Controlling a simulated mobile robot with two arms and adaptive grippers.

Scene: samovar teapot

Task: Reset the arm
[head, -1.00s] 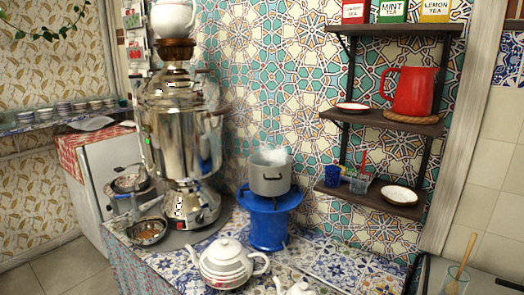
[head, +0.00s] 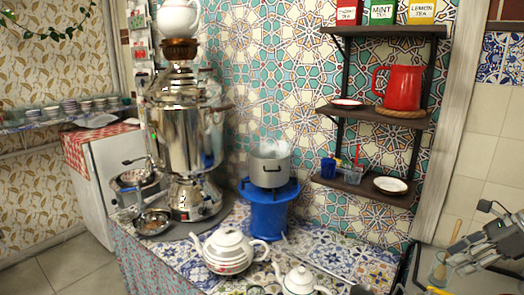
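My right gripper (head: 458,258) shows at the lower right edge of the head view, its arm coming in from the right. It is over the counter at the right, in front of a glass (head: 438,270) with a wooden-handled tool in it. I see nothing held in it, but its finger gap is not clear. Whether it touches the glass cannot be told. My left gripper is not in view.
A tiled table holds a silver samovar (head: 180,140), a white teapot (head: 228,250), a smaller teapot (head: 299,281) and a steaming pot (head: 270,168) on a blue stand (head: 268,212). Wall shelves hold a red pitcher (head: 403,88) and a white saucer (head: 390,185).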

